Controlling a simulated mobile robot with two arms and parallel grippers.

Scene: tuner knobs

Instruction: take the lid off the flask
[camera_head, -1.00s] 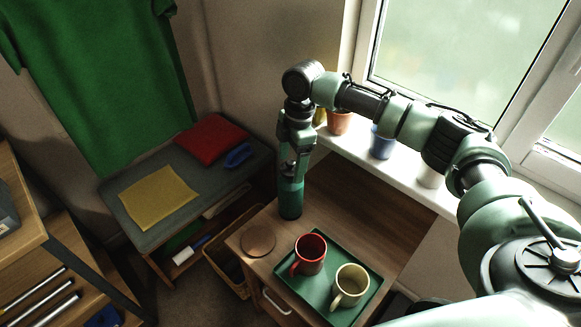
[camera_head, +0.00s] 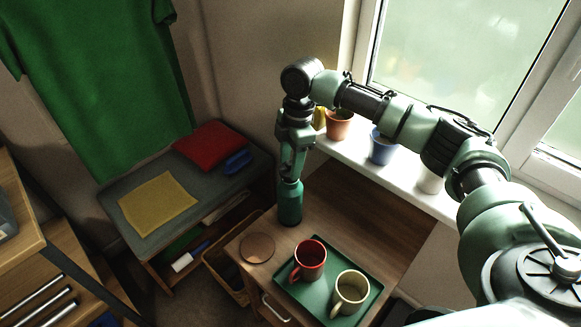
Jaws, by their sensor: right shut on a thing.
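A dark green flask (camera_head: 290,205) stands upright at the back left of the wooden cabinet top. My right gripper (camera_head: 290,172) points straight down over it and is shut on the flask's lid. The lid is mostly hidden between the fingers, and I cannot tell whether it is apart from the flask body. My left gripper is not in view.
A round coaster (camera_head: 257,248) lies in front of the flask. A green tray (camera_head: 332,314) holds a red mug (camera_head: 309,260) and a cream mug (camera_head: 350,292). Pots, including a blue one (camera_head: 382,147), line the windowsill. The cabinet's back right (camera_head: 385,210) is clear.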

